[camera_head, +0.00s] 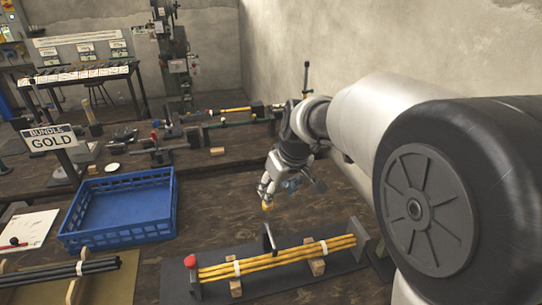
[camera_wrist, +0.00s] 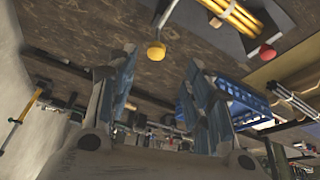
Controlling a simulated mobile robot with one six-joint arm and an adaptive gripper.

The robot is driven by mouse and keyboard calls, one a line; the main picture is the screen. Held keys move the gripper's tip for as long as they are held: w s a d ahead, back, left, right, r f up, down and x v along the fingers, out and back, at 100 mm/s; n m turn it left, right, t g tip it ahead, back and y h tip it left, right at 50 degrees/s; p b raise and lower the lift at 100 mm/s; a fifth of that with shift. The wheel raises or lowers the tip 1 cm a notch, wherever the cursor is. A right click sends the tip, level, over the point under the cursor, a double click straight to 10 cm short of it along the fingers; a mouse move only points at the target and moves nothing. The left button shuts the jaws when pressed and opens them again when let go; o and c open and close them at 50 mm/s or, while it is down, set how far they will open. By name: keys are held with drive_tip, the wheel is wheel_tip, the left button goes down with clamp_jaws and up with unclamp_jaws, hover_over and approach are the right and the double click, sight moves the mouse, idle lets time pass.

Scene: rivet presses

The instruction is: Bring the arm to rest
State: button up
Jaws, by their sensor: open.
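My gripper (camera_head: 268,190) hangs above the bench at the centre of the head view, fingers pointing down. In the wrist view its two fingers (camera_wrist: 158,75) are spread apart with nothing between them. My arm reaches in from the right. In front of the gripper, a bundle of yellow rods (camera_head: 285,256) lies in a fixture with a red knob (camera_head: 190,261) at its left end.
A blue crate (camera_head: 120,207) stands left of the gripper, near a "BUNDLE GOLD" sign (camera_head: 50,138). Dark rods (camera_head: 60,270) lie at front left. Another fixture with a yellow rod (camera_head: 233,110) stands behind. A wall (camera_head: 370,45) rises at the back right. Bare bench lies around the gripper.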

drive_tip(key=s+d+r+m+h, duration=0.1)
drive_tip(key=s+d+r, duration=0.2)
drive_tip(key=s, duration=0.5)
drive_tip(key=s+d+r+m, duration=0.2)
drive_tip(key=s+d+r, duration=0.1)
drive_tip(key=s, duration=0.6)
drive_tip(key=s+d+f+m, duration=0.1)
drive_tip(key=s, duration=0.5)
drive_tip(key=s+d+f+m, duration=0.1)
drive_tip(key=s+f, duration=0.1)
drive_tip(key=s, duration=0.5)
drive_tip(key=shift+s+d+h, duration=0.15)
drive_tip(key=shift+d+h, duration=0.25)
